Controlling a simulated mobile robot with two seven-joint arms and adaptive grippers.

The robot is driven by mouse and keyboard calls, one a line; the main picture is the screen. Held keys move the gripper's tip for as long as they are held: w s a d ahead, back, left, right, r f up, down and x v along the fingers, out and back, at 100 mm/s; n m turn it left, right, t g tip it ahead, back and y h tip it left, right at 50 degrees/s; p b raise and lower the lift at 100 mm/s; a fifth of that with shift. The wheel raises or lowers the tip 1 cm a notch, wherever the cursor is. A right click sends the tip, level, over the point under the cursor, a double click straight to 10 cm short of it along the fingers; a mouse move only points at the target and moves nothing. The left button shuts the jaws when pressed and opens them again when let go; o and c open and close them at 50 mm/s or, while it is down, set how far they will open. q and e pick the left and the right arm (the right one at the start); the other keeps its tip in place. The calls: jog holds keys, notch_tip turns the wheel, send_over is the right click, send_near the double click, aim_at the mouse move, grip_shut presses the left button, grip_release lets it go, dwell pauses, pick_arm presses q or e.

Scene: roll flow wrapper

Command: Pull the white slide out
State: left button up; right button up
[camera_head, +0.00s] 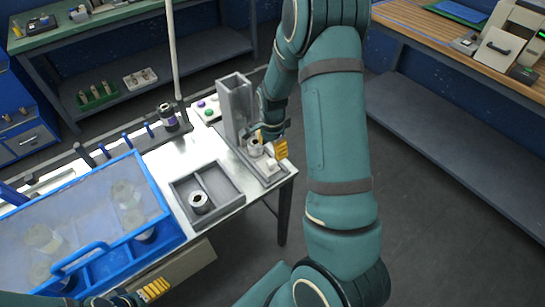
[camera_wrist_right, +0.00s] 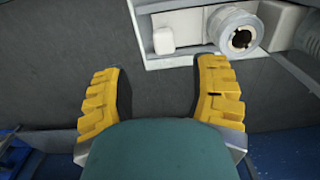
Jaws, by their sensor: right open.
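The white slide (camera_head: 266,167) is a small pale block at the front of the grey machine on the table. A small white block that looks like its end (camera_wrist_right: 163,38) shows in the right wrist view, next to a roll (camera_wrist_right: 236,34). My right gripper (camera_head: 271,144) is open at the machine's right end, close to the roll (camera_head: 255,147) and the slide. In the wrist view its yellow fingers (camera_wrist_right: 158,72) are spread with nothing between them, short of the white block. My left gripper (camera_head: 152,290) is partly in view at the bottom left; its opening is unclear.
A grey square chute (camera_head: 235,106) rises behind the slide. A divided grey tray (camera_head: 222,197) with one roll (camera_head: 200,203) lies to the left. A blue bin with a clear lid (camera_head: 128,258) stands further left. The floor right of the table is clear.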

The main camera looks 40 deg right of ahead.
jog(key=shift+r, duration=2.05)
